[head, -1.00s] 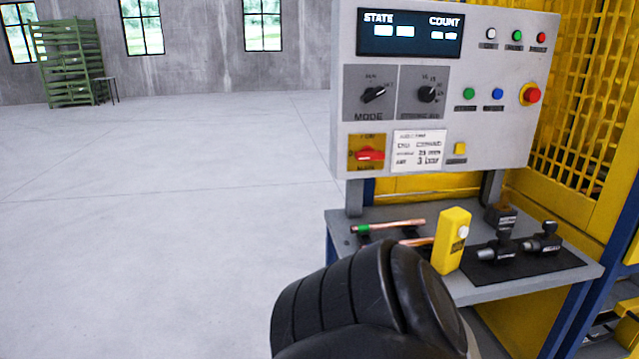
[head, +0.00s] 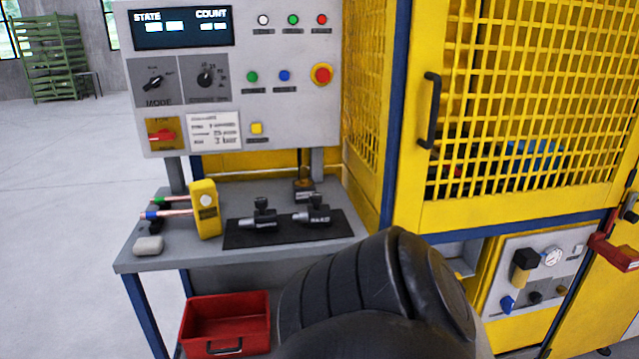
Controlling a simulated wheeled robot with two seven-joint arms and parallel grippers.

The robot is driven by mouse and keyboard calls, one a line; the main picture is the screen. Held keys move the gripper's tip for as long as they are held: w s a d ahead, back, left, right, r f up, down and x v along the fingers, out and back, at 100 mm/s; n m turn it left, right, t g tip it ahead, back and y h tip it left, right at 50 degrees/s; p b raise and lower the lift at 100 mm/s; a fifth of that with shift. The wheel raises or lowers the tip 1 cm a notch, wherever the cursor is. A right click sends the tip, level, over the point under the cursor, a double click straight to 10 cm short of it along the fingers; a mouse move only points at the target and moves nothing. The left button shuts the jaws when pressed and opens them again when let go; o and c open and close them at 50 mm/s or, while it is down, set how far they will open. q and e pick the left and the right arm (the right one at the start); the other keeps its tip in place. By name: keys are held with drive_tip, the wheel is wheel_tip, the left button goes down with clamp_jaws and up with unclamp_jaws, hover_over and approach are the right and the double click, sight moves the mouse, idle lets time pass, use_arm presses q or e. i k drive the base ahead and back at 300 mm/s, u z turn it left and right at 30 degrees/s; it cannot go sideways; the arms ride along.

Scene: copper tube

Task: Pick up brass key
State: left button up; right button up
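I cannot make out a brass key anywhere in the head view. Neither of my grippers is in view. A large black rounded part of my own arm fills the lower middle and hides part of what is behind it. The grey bench (head: 185,252) under the control panel (head: 290,120) holds copper tubes (head: 178,213), a yellow box-shaped device (head: 205,210) and black tools (head: 262,216) on a dark mat (head: 238,237). A small dark block (head: 303,188) stands at the back of the bench.
A red bin (head: 227,318) sits below the bench. A yellow mesh cage (head: 530,110) with a black door handle (head: 430,110) stands at the right. A gauge panel (head: 540,268) is below it. Open floor (head: 60,200) lies to the left.

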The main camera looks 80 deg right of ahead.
sight(302, 170)
drive_tip(key=z, duration=1.65)
